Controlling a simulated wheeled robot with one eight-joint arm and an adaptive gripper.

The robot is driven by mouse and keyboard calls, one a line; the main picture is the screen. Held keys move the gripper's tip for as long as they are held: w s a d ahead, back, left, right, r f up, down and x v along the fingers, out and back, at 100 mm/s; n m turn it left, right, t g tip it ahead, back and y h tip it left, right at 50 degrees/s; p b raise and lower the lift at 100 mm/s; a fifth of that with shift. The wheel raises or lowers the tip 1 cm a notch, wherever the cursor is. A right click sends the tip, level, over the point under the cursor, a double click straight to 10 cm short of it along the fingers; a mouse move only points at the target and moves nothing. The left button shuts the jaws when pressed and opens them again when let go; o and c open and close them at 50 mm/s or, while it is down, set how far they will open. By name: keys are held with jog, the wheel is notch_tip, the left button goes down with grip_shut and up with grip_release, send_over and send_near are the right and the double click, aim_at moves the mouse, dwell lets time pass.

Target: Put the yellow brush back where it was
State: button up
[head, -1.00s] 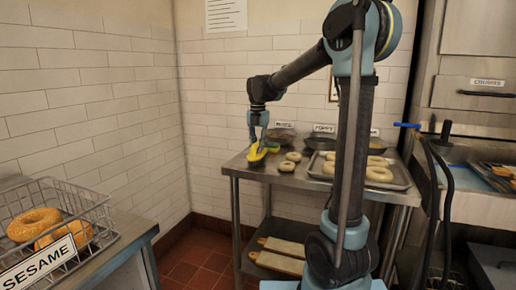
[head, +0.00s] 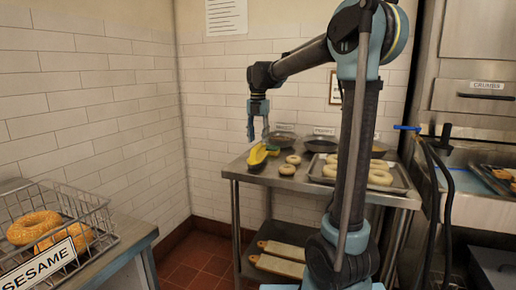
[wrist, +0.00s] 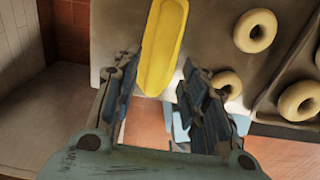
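The yellow brush (head: 258,155) lies on the left end of the steel table (head: 236,169), near its left edge. In the wrist view the brush (wrist: 163,45) shows as a long yellow back, running up from between the fingertips. My gripper (head: 258,135) is above the brush in the head view, pointing down, with a gap between the fingers and the brush. In the wrist view my gripper (wrist: 155,85) has its fingers spread apart with nothing between them touching. The underside of the brush is hidden.
Loose bagels (head: 287,169) lie right of the brush, and a tray (head: 398,180) of bagels stands further right. Dark bowls (head: 320,145) with labels line the back. A wire basket (head: 90,215) of bagels marked SESAME stands at the front left. Wooden boards (head: 275,267) lie on the lower shelf.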

notch_tip(320, 180, up, 6)
jog(key=shift+r, duration=0.2)
jog(key=shift+s, duration=0.1)
dwell(0.3)
